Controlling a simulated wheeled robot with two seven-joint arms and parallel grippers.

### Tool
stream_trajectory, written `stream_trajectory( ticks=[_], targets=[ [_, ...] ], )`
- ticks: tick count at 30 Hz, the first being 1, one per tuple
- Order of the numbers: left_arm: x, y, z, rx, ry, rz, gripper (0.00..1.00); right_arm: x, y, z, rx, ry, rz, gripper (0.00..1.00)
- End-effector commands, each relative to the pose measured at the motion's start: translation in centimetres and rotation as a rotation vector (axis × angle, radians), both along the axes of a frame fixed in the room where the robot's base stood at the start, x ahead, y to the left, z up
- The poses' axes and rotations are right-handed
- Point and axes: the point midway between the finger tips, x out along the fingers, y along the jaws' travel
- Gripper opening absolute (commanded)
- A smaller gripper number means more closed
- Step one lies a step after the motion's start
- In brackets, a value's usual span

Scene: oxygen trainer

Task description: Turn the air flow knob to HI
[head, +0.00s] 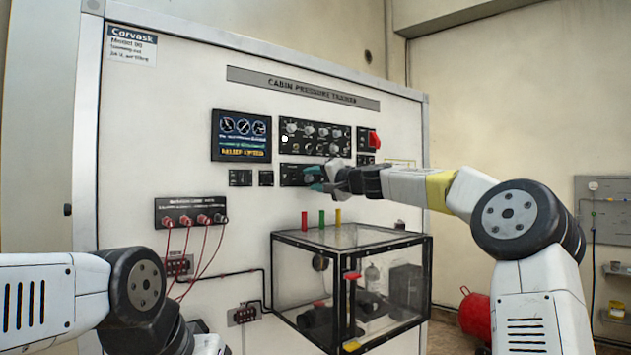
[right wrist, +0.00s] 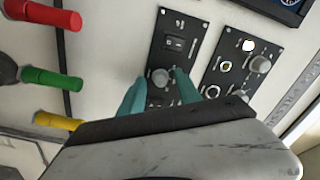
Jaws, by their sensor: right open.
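The right wrist view shows this panel (right wrist: 170,27) with a switch and a round grey knob (right wrist: 159,77). The teal fingers of my right gripper (right wrist: 160,90) are open, one on each side of the knob. Whether they touch it cannot be told. The knob's label and pointer are too small to read, so I cannot confirm its setting. My left arm shows at lower left, its gripper outside the view.
A larger black knob panel (head: 312,136) is just above, with a red knob (head: 374,140) to its right. Red, green and yellow pegs (head: 321,218) stand beneath my gripper, above a clear box (head: 350,275). Red cables (head: 205,255) hang at left.

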Motion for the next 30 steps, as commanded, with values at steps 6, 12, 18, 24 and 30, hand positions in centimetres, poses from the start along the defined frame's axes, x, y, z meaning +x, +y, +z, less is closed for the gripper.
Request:
stream_trajectory(
  ticks=[6, 12, 18, 24, 30],
  targets=[
    [0.0, 0.0, 0.0, 0.000, 0.000, 0.000, 0.36, -0.9, -0.9, 0.0, 0.001, 0.001, -0.004, 0.40],
    [0.0, 0.0, 0.0, 0.000, 0.000, 0.000, 0.36, -2.8, -2.5, -0.1, 0.001, 0.002, -0.005, 0.40],
    [0.0, 0.0, 0.0, 0.000, 0.000, 0.000, 0.36, -4.7, -3.9, -0.2, 0.000, 0.002, -0.004, 0.40],
    [0.0, 0.0, 0.0, 0.000, 0.000, 0.000, 0.36, -5.8, -4.6, -0.2, 0.000, 0.000, -0.001, 0.40],
    [0.0, 0.0, 0.0, 0.000, 0.000, 0.000, 0.36, -6.2, -4.7, -0.2, 0.000, 0.001, 0.001, 0.40]
  ],
)
